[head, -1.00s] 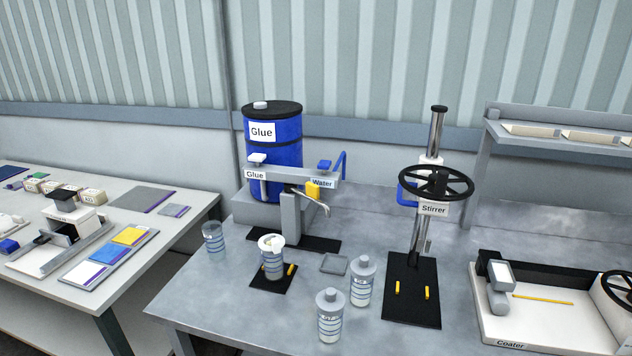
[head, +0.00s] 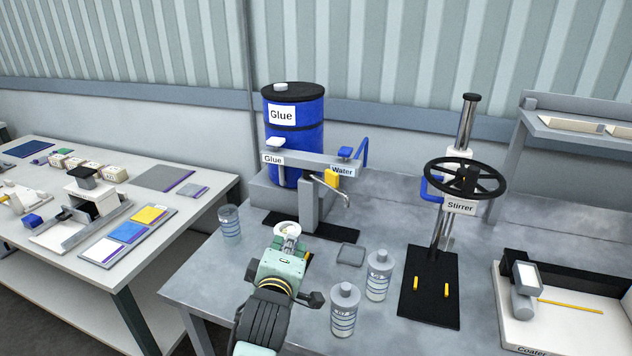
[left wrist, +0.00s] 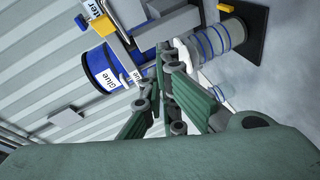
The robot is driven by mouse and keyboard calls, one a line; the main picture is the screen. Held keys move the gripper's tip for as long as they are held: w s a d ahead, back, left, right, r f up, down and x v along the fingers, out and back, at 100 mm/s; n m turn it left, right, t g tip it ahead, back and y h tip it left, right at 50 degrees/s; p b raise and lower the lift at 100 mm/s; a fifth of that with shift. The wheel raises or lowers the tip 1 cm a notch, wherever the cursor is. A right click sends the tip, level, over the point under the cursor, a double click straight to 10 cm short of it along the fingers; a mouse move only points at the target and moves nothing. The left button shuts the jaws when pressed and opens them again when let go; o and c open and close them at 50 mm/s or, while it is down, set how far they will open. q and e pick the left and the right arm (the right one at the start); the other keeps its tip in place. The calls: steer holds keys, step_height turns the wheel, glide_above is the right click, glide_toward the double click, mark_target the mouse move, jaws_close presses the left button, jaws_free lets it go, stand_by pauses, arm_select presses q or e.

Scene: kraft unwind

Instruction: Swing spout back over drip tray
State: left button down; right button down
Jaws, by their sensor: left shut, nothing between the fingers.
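The thin metal spout (head: 332,190) reaches right and forward from the dispenser post, below a yellow block (head: 332,177). Its tip hangs over bare bench, behind a small grey square tray (head: 350,254); I cannot tell whether this is the drip tray. My left gripper (head: 284,248) comes in from the front, shut and empty, close to the banded cup (head: 287,229), which it largely hides. In the left wrist view its green fingers (left wrist: 172,72) are together, with the cup (left wrist: 215,45) beyond them. Contact with the cup cannot be told. My right gripper is out of view.
A blue Glue drum (head: 293,145) stands behind the dispenser. Two lidded jars (head: 344,310) (head: 378,276) stand to the right of my gripper, and a glass (head: 229,222) to its left. The Stirrer (head: 460,205) and Coater (head: 555,335) are further right.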

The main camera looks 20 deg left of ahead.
mark_target(328, 184)
arm_select(q)
steer(key=w+r+n+t, duration=0.2)
steer(key=w+r+n, duration=0.15)
steer(key=r, duration=0.25)
steer(key=d+p+x, duration=0.2)
steer(key=p+x, duration=0.2)
steer(key=x, duration=0.9)
steer(key=shift+w+d+r, duration=0.5)
steer(key=shift+d, duration=0.1)
steer(key=b, duration=0.2)
steer(key=w+d+b, duration=0.1)
steer(key=shift+w+d+r+b, duration=0.15)
steer(key=shift+d+b, duration=0.1)
steer(key=shift+b, duration=0.1)
